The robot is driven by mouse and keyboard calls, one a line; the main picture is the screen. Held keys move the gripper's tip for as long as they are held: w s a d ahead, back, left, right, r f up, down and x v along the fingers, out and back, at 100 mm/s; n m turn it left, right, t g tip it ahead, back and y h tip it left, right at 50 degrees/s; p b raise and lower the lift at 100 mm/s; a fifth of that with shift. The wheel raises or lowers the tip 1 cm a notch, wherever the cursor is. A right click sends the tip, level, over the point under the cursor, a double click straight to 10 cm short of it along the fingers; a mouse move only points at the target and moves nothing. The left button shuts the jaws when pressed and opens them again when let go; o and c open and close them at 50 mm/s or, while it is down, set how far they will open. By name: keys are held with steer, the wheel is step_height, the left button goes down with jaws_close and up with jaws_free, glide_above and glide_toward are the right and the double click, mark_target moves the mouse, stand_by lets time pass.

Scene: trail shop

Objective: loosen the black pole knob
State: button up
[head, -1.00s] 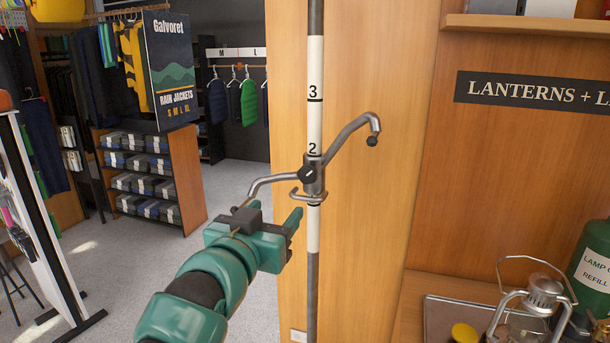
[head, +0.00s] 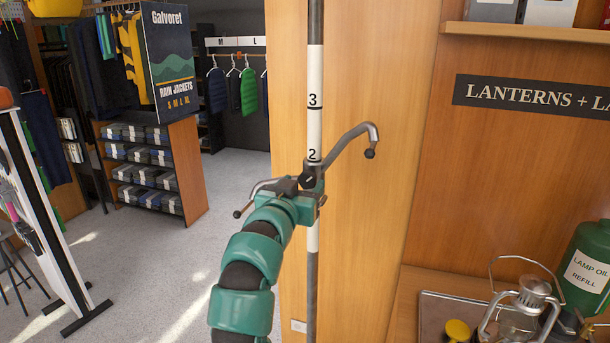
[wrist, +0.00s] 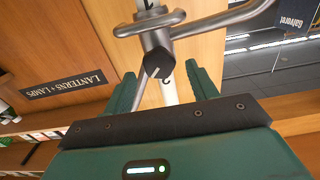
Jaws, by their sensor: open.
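The black pole knob (head: 308,178) is on the grey collar of a metal hook bracket (head: 349,141), which clamps a vertical pole (head: 315,75) with black numbers on white bands. My gripper (head: 304,194) is close in front of the knob in the head view, covering the lower part of the bracket. In the wrist view my gripper (wrist: 161,72) is open, a finger on each side of the knob, with visible gaps. Nothing is held.
Curved hook arms stick out on both sides of the pole, near my gripper. A wooden panel (head: 370,230) stands behind. A lamp (head: 530,300) and a green oil bottle (head: 590,265) are at the lower right.

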mark_target(308, 178)
steer(key=shift+x, duration=1.2)
steer(key=c, duration=1)
steer(key=shift+o, duration=0.2)
